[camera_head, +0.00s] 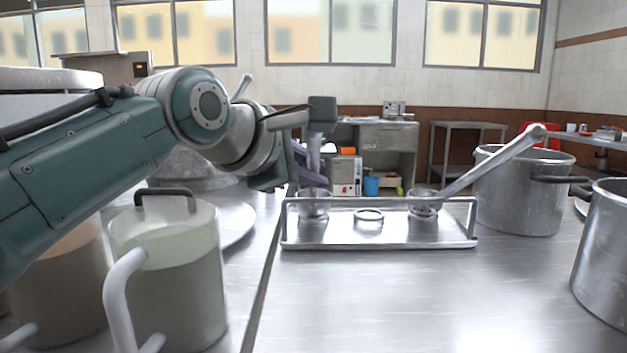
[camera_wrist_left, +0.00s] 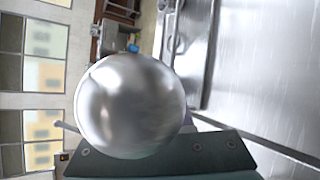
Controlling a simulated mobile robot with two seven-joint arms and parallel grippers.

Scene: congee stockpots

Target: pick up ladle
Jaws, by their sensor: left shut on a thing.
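A metal ladle (camera_head: 314,206) shows in the head view with its bowl low at the left end of the shiny tray (camera_head: 391,241) and its handle rising into my left gripper (camera_head: 312,142). The left gripper is shut on this handle. I cannot tell whether the bowl touches the tray. In the left wrist view a large shiny rounded metal part (camera_wrist_left: 130,105) fills the middle, close to a dark finger. A second ladle (camera_head: 490,163) leans at the tray's right end, its handle slanting up to the right. My right gripper is not in view.
Two large metal stockpots (camera_head: 520,190) (camera_head: 606,250) stand at the right. A lidded container with a white handle (camera_head: 170,280) stands at the near left, under my left arm. A small ring (camera_head: 369,214) marks the tray's middle. The steel counter (camera_head: 400,300) in front of the tray is clear.

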